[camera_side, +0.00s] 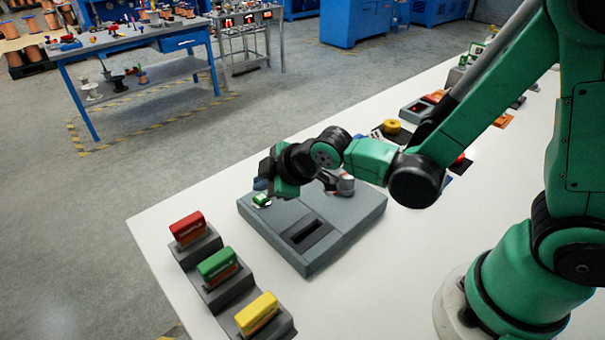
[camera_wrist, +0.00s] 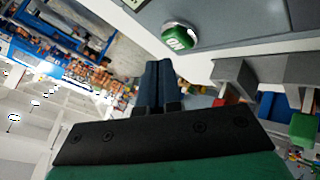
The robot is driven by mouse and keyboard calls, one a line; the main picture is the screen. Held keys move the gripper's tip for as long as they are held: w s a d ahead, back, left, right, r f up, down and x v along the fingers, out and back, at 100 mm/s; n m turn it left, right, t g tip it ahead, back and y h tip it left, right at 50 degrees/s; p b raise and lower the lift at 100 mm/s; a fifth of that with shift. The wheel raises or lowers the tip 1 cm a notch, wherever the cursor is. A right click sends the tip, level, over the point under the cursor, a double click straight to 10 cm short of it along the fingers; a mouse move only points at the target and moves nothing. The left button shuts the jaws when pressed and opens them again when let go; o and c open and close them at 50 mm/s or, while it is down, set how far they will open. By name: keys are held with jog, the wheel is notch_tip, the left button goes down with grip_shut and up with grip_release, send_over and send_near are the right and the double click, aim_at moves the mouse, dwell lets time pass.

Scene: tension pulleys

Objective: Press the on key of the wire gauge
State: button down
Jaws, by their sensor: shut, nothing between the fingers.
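The wire gauge (camera_side: 330,235) is a grey box lying on the white table, with a dark slot in its top. Its green ON key (camera_side: 261,200) sits at the box's left corner in the side view. In the wrist view the round green key (camera_wrist: 178,38) with white "ON" lettering shows just above the fingertips. My gripper (camera_wrist: 157,65) has its two dark blue fingers shut together with nothing between them. In the side view my gripper (camera_side: 262,184) is right by the key at the box's left corner. I cannot tell whether the fingertips touch the key.
Red (camera_side: 187,227), green (camera_side: 217,263) and yellow (camera_side: 256,312) blocks stand in grey holders along the table's front left. More small items, including a yellow roll (camera_side: 391,126), lie farther back on the table. A blue workbench (camera_side: 140,38) stands beyond the aisle.

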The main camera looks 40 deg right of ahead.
aim_at(266, 199)
jog(key=shift+r, duration=2.5)
jog(key=s+d+r+m+g+h, duration=0.2)
jog(key=s+d+m, duration=0.7)
jog(key=s+m, duration=0.1)
jog(key=shift+d+r+m, duration=0.25)
jog(key=shift+r+m, duration=0.15)
jog(key=shift+m, duration=0.3)
